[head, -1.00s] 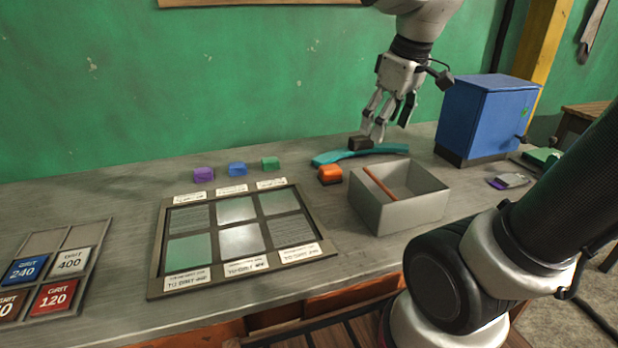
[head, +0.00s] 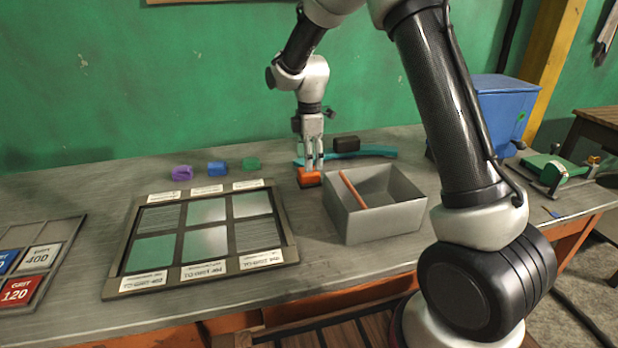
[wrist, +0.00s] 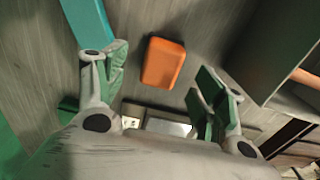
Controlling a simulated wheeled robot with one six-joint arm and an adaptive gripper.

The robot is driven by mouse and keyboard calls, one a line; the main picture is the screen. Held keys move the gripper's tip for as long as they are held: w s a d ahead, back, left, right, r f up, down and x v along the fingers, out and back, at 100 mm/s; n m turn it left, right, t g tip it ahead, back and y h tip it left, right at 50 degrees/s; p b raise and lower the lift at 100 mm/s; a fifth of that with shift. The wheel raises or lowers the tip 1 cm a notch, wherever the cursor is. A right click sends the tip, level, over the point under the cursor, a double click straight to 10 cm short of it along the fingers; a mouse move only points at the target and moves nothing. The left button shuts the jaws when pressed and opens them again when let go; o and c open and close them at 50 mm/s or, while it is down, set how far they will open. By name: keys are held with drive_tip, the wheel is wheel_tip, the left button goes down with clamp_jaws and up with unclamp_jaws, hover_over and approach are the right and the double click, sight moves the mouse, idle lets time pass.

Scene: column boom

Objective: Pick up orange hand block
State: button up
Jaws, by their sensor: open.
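The orange hand block (head: 308,179) sits on the grey bench, just left of the grey open box. In the wrist view the orange block (wrist: 163,63) lies between and beyond my spread fingers, with bare bench around it. My gripper (head: 314,163) points down over the block in the head view, its fingertips close to the block's top. In the wrist view my gripper (wrist: 160,85) is open and nothing is held. The exact gap between the fingertips and the block cannot be told.
The grey box (head: 375,212), with an orange-brown stick inside, stands close right of the block. A teal curved piece (head: 365,153) with a dark block (head: 346,144) lies behind. A framed panel tray (head: 197,286) is in front left. Purple (head: 182,173), blue (head: 217,169) and green (head: 251,164) blocks stand left.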

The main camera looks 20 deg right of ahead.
sight(309, 176)
wheel_tip(309, 176, down, 5)
drive_tip(key=shift+s+a+r, duration=0.1)
drive_tip(key=shift+s+a, duration=0.05)
drive_tip(key=c, duration=1.1)
